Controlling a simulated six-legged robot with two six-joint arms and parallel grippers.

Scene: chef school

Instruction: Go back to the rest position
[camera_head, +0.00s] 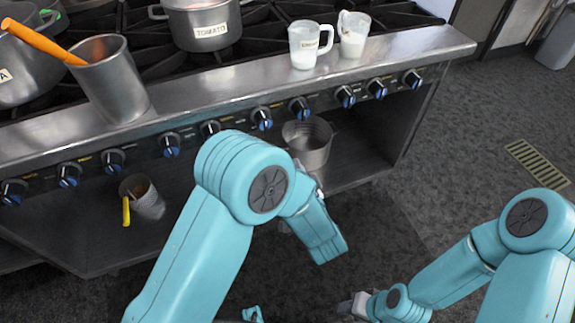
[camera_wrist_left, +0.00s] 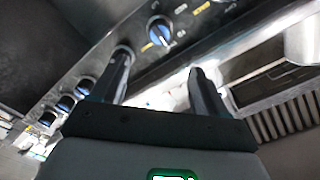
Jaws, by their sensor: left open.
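My left arm comes in from the lower left in the head view and bends in front of the stove; its gripper is mostly hidden behind the arm there. In the left wrist view my left gripper (camera_wrist_left: 160,72) has two dark fingers spread apart with nothing between them. The stove's front panel with its knobs lies beyond the fingers. My right gripper (camera_head: 350,306) is small and low in the head view, over the dark floor; its fingers are too unclear to tell open from shut.
The stove's steel front ledge (camera_head: 245,83) bears a tall steel container (camera_head: 112,90) and two white-filled measuring cups (camera_head: 303,46) (camera_head: 353,36). Pots, one labelled TOMATO (camera_head: 205,26), stand behind.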

